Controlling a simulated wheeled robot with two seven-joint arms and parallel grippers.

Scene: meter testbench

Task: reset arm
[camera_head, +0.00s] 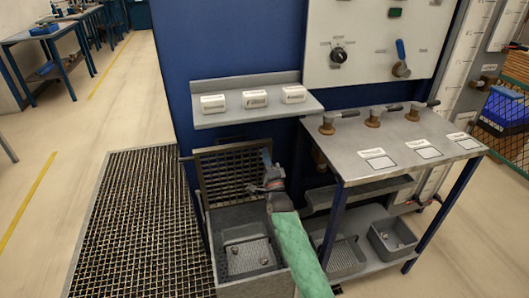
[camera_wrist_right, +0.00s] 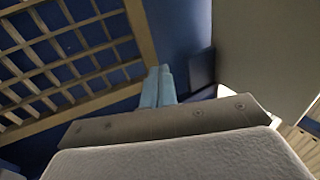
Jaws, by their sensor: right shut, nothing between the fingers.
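My right arm, in a green sleeve, comes up from the bottom of the head view. My right gripper (camera_head: 267,156) is in front of the blue cabinet, left of the grey bench (camera_head: 345,178) and below the small shelf (camera_head: 255,118). Its light blue fingers (camera_wrist_right: 158,86) are together with nothing between them in the right wrist view. A brown grid (camera_wrist_right: 62,48) is at the left there, and the fingers point towards a blue surface. My left gripper is in neither view.
Three white labelled blocks stand on the small shelf. Brass fittings (camera_head: 375,118) and white cards (camera_head: 381,162) are on the bench top. A grey bin (camera_head: 392,238) is on the lower shelf. A floor grate (camera_head: 135,225) and open floor are at the left.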

